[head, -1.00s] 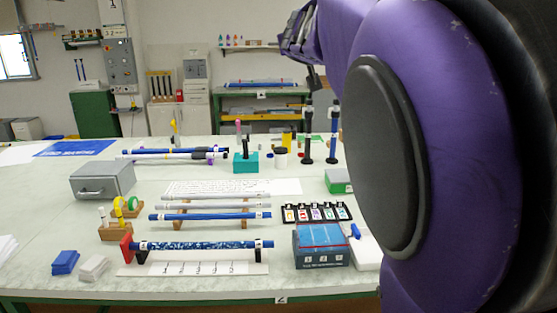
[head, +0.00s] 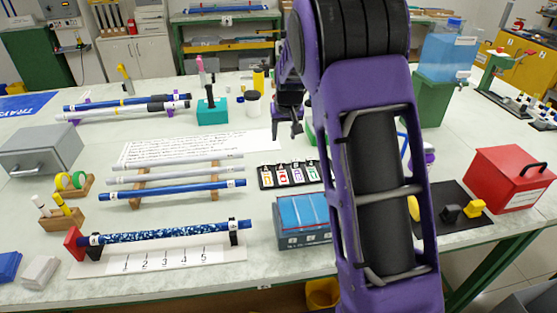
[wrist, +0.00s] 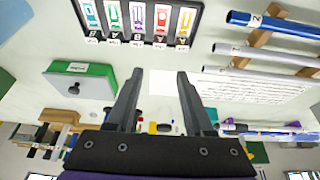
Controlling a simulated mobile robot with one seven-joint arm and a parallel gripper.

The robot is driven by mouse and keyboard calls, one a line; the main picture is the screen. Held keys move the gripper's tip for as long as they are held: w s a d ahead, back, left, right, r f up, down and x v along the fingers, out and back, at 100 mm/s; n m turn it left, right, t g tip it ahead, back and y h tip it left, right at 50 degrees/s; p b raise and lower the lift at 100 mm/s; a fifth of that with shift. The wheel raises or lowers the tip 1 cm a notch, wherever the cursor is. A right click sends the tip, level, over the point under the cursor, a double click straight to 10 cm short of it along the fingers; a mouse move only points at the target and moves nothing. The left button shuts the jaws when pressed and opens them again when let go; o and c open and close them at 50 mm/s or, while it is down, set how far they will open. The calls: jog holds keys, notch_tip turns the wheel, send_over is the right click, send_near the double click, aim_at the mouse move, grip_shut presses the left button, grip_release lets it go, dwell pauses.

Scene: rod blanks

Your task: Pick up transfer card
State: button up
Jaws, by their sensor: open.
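A black rack (head: 262,186) on the table holds several small white cards with coloured marks, partly hidden at the right by my arm. The rack (wrist: 198,31) also shows at the top of the wrist view, its cards marked blue, green, purple, red and yellow. A written white sheet (head: 190,145) lies behind the rods. I cannot tell which card is the transfer card. My gripper (head: 290,130) hangs beyond the rack, near the sheet's right end. In the wrist view its fingers (wrist: 160,75) are apart with nothing between them.
A blue-topped box (head: 303,222) stands in front of the rack. Rods lie on wooden rests (head: 140,190) to its left. A green box with a white front (wrist: 82,80) sits beside the rack. A red case (head: 510,180) stands at the right.

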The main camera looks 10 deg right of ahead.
send_near(281, 161)
jog(key=x, duration=0.4)
jog(key=shift+s+a+f, duration=0.15)
jog(key=shift+a+f, duration=0.05)
jog(key=shift+f, duration=0.1)
jog(key=shift+x, duration=2.95)
jog(key=shift+d, duration=0.15)
jog(key=shift+r, duration=0.1)
grip_shut()
